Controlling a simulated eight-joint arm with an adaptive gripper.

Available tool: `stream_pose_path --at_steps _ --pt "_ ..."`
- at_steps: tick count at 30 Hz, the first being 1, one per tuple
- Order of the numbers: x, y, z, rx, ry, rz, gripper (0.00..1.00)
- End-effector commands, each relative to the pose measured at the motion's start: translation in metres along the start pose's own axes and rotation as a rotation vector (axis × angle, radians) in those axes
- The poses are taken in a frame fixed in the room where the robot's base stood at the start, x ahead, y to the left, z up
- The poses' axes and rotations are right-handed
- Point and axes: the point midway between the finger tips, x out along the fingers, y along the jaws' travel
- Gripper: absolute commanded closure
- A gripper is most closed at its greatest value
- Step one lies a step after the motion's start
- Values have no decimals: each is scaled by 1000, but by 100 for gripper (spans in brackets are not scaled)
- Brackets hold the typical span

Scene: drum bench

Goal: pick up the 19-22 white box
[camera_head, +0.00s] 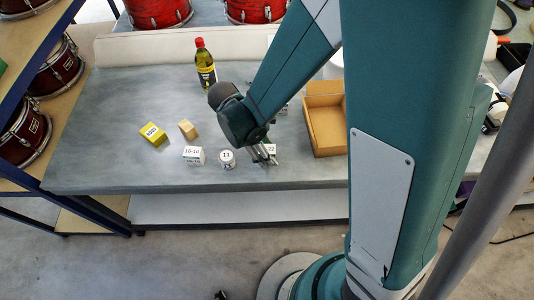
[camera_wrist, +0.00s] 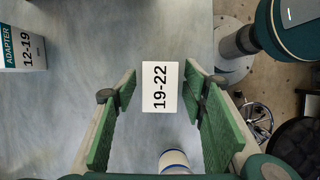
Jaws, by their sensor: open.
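The white box (camera_wrist: 160,98) with "19-22" printed on its top lies on the grey bench. In the wrist view it sits between the two green-padded fingers of my gripper (camera_wrist: 160,86), with a gap on each side. The fingers are spread and hold nothing. In the head view my gripper (camera_head: 263,154) is low over the bench near its front edge. The white box (camera_head: 271,148) shows there only in part, behind the fingers, with the end of its label visible.
A white cylinder (camera_head: 227,159), a labelled white box (camera_head: 194,156), a wooden block (camera_head: 188,129) and a yellow box (camera_head: 153,135) stand left of my gripper. A bottle (camera_head: 205,68) stands behind. An open cardboard box (camera_head: 326,122) is to the right. The bench's left part is clear.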

Motion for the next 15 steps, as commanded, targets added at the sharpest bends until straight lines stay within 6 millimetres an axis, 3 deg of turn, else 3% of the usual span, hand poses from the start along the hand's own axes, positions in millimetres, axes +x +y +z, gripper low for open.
stream_pose_path --at_steps 11,15 --pt "0 0 0 0 0 0 57" --pt "0 0 0 0 0 0 72"
